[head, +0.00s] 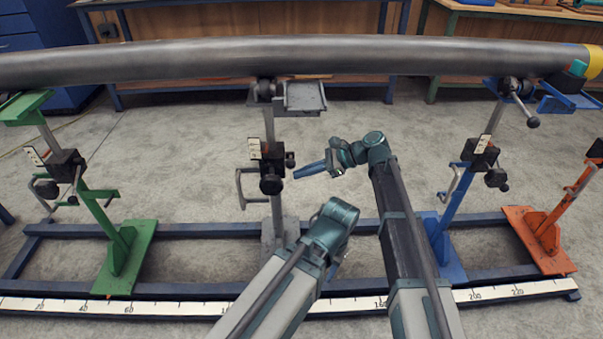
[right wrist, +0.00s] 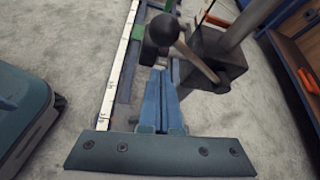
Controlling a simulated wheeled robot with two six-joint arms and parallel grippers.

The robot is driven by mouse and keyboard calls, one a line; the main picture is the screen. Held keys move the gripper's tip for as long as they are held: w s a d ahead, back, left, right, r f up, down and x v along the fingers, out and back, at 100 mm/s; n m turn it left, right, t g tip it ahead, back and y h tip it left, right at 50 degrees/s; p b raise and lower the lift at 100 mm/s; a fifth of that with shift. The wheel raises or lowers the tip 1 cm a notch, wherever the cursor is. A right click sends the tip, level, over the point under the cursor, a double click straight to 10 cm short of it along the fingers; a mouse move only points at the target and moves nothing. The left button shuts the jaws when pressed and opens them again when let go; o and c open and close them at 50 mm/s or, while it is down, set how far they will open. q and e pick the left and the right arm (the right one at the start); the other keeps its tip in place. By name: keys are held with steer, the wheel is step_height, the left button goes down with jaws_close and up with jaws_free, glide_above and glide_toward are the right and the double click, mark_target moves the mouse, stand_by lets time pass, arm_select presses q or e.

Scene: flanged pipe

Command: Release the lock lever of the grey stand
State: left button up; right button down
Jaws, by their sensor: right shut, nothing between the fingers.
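The grey stand (head: 278,205) stands upright in the middle of the head view, under the long pipe (head: 300,58). Its black clamp block (head: 272,152) carries dark knobs and handles; a round black knob (head: 271,185) faces me. In the right wrist view, a black ball knob (right wrist: 163,30) and a thin rod (right wrist: 200,62) running to a dark block (right wrist: 218,58) show just beyond my fingertips. My right gripper (head: 297,174) is shut and empty, its blue fingers pointing left, close to the clamp. Contact cannot be told. My left gripper is out of view; only its arm shows.
A green stand (head: 125,245) is on the left; a blue stand (head: 440,230) and an orange stand (head: 540,240) are on the right. All stand on a dark blue rail frame (head: 180,230) with a white scale (head: 180,306). The pipe spans overhead. Workbenches are behind.

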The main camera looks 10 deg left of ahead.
arm_select(q)
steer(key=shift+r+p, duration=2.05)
steer(key=shift+p, duration=0.35)
arm_select(e)
steer(key=v, duration=0.9)
steer(key=shift+w+d, duration=0.3)
steer(key=shift+d, duration=0.15)
steer(key=shift+s+f, duration=0.1)
steer(key=shift+f, duration=0.05)
steer(key=s+d+f+n+t+h, duration=0.1)
steer(key=s+d+f+n+h, duration=0.3)
steer(key=s+d, duration=0.3)
steer(key=s+d+f+n+t+h, duration=0.1)
steer(key=s+d+f+n+h, duration=0.4)
steer(key=d, duration=0.5)
steer(key=s+d+f+n+t+h, duration=0.1)
steer(key=s+d+f+n+h, duration=0.2)
steer(key=s+d, duration=0.45)
steer(key=s+a+n+g+h, duration=0.15)
steer(key=s+a+n, duration=0.35)
steer(key=a, duration=0.5)
arm_select(q)
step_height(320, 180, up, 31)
steer(key=p, duration=3.1)
arm_select(e)
step_height(320, 180, up, 31)
steer(key=shift+a+r, duration=0.25)
steer(key=shift+a, duration=0.05)
